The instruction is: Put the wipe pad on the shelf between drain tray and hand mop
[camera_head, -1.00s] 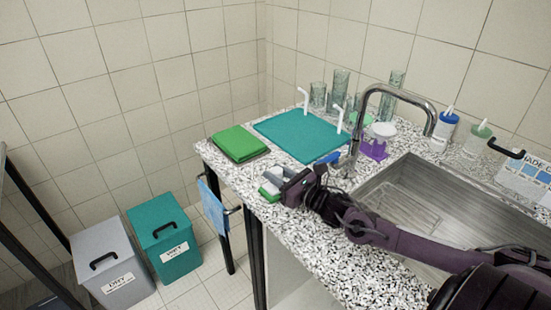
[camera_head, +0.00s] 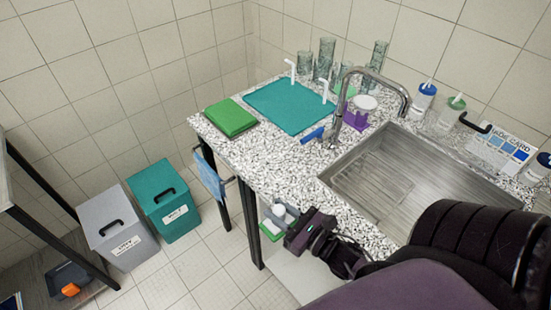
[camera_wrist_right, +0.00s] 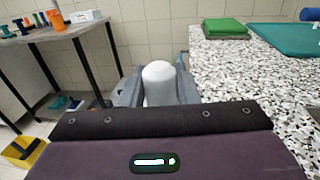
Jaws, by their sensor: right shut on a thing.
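My right gripper (camera_head: 280,217) is shut on a small pad with a green base and a pale, rounded top, which appears to be the wipe pad (camera_head: 271,230). It holds the pad in the air off the counter's front edge. In the right wrist view its white rounded top (camera_wrist_right: 158,82) stands between the grey fingers; the green base is hidden there. A rack with a lower shelf (camera_head: 40,257) stands at the left, partly out of frame. I cannot tell which things are the drain tray and hand mop. My left gripper is not in view.
The speckled counter (camera_head: 270,160) holds a green folded cloth (camera_head: 230,117), teal mat (camera_head: 290,105), tap and sink (camera_head: 375,180). Grey (camera_head: 121,232) and teal (camera_head: 166,205) bins stand on the floor between rack and counter. A dark thing with an orange part (camera_head: 69,284) is low at left.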

